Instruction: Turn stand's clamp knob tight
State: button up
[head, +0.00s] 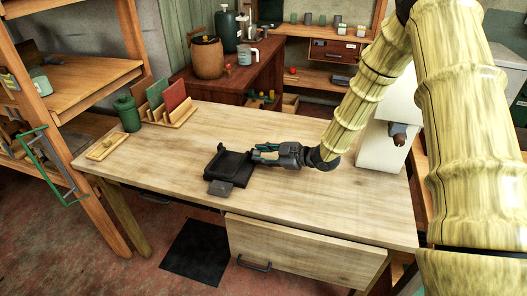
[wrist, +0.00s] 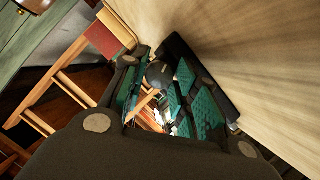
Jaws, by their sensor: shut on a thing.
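The black stand (head: 232,169) sits on the wooden workbench (head: 310,205), a low frame with a grey block (head: 219,188) at its front edge. My gripper (head: 258,152) reaches in level from the right, its green-padded fingers at the stand's right rear side. In the wrist view my gripper (wrist: 163,82) has its fingers close around a small dark rounded piece, the clamp knob (wrist: 158,74). In the head view the fingers hide the knob. How tight it is cannot be told.
A green canister (head: 127,113) and a rack with upright coloured boards (head: 168,110) stand at the bench's back left, near a small wooden tray (head: 104,148). A white machine (head: 382,148) stands at the right end. The bench front is clear; a drawer (head: 300,252) is below.

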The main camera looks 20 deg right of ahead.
jog(key=m+g+p, duration=0.1)
jog(key=p, duration=0.1)
jog(key=m+p, duration=0.2)
jog(key=p, duration=0.1)
jog(key=shift+w+d+r+g+y, duration=0.1)
jog(key=shift+r+g+y, duration=0.25)
jog(key=shift+g+y, duration=0.05)
jog(key=m+p, duration=0.1)
jog(key=p, duration=0.1)
jog(key=m+g+y+p, duration=0.1)
jog(key=shift+w+f+m+g+p, duration=0.1)
jog(key=shift+w+m+g+p, duration=0.05)
jog(key=shift+m+g+p, duration=0.2)
jog(key=shift+w+d+f+m+g+y+p, duration=0.1)
jog(key=shift+m+g+y+p, duration=0.25)
jog(key=shift+m, duration=0.25)
jog(key=shift+f+m+g+y+p, duration=0.1)
jog(key=shift+m+g+y+p, duration=0.2)
jog(key=shift+m, duration=0.25)
jog(key=m+g+y, duration=0.1)
jog(key=m, duration=0.1)
jog(key=shift+f+m, duration=0.1)
jog(key=shift+m, duration=0.3)
jog(key=shift+w+y, duration=0.1)
jog(key=shift+y, duration=0.15)
jog(key=o, duration=1)
